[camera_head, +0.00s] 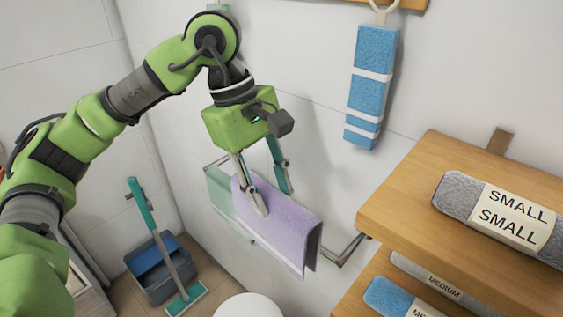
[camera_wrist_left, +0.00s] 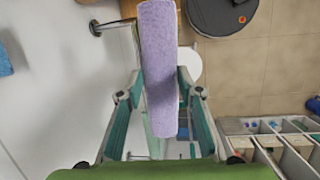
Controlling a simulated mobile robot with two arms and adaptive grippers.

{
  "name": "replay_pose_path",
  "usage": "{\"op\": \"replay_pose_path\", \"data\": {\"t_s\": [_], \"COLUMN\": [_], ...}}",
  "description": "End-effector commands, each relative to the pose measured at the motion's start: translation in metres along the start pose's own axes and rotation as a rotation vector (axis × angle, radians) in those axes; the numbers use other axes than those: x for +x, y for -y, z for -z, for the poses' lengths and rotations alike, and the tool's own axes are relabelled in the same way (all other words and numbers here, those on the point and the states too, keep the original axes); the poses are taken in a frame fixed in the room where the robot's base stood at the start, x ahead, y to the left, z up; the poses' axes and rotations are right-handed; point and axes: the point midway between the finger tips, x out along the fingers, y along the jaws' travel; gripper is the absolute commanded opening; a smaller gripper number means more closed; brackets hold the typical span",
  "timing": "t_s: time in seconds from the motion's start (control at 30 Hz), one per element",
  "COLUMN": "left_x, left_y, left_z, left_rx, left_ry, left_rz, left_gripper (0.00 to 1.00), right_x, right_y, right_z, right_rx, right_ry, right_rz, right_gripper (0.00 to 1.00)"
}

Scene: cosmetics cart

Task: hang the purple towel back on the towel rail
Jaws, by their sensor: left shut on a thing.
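The purple towel (camera_head: 288,232) hangs folded from my left gripper (camera_head: 271,198), which is shut on its upper edge. In the left wrist view the towel (camera_wrist_left: 158,65) runs as a long strip between my left fingers (camera_wrist_left: 160,122). The metal towel rail (camera_head: 345,250) is fixed low on the white wall, and the purple towel covers its middle. A rail bracket also shows in the left wrist view (camera_wrist_left: 97,27). Whether the towel rests on the rail or is just in front of it, I cannot tell. My right gripper is out of view.
A pale green towel (camera_head: 219,192) hangs at the rail's left part, beside the purple one. A wooden shelf (camera_head: 405,200) with rolled towels stands at right. A blue towel (camera_head: 370,85) hangs above. A bucket (camera_head: 155,268) and mop (camera_head: 160,235) stand at lower left.

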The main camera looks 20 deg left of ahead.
Motion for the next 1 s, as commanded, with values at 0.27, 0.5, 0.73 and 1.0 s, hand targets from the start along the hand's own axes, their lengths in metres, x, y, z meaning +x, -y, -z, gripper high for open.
{"op": "replay_pose_path", "data": {"t_s": [0.27, 0.5, 0.73, 1.0], "left_x": [-0.019, -0.019, -0.018, -0.015], "left_y": [-0.001, -0.001, -0.011, -0.037], "left_z": [-0.006, -0.006, -0.006, -0.004], "left_rx": [-0.067, -0.065, -0.063, -0.062], "left_ry": [-0.009, -0.008, -0.007, -0.007], "left_rz": [-0.014, -0.010, 0.014, 0.014], "left_gripper": [0.00, 0.00, 0.00, 0.00], "right_x": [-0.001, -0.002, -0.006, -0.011], "right_y": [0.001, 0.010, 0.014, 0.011], "right_z": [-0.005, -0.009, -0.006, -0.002], "right_rx": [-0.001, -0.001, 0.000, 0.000], "right_ry": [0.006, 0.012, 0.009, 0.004], "right_rz": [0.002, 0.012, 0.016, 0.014], "right_gripper": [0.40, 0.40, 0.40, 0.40]}}
